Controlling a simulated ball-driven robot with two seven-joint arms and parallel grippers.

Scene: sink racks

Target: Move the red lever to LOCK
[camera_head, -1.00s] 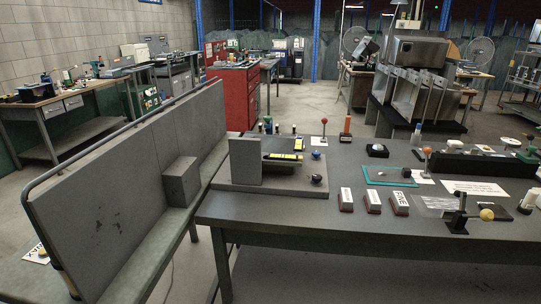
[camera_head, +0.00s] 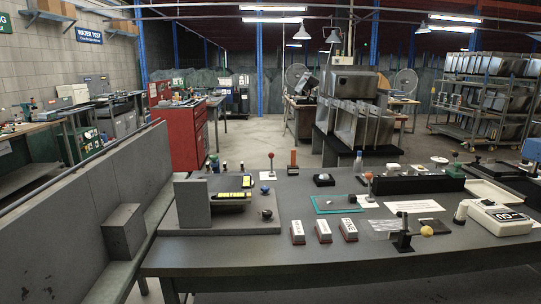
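An upright lever with a dark red ball knob (camera_head: 271,156) stands at the back of the grey workbench, on a small white card. A second upright lever with an orange-red ball knob (camera_head: 369,176) stands further right, beside a white card (camera_head: 367,201). I cannot read the word LOCK anywhere, and I cannot tell which of the two is the task's lever. Neither of my grippers is in view.
The grey workbench (camera_head: 300,260) has a clear front strip. A grey block fixture (camera_head: 194,204) stands at its left. Three small labelled blocks (camera_head: 324,231), a yellow-knobbed device (camera_head: 427,231) and a white meter (camera_head: 498,218) stand nearer the front. A grey panel (camera_head: 60,225) is on the left.

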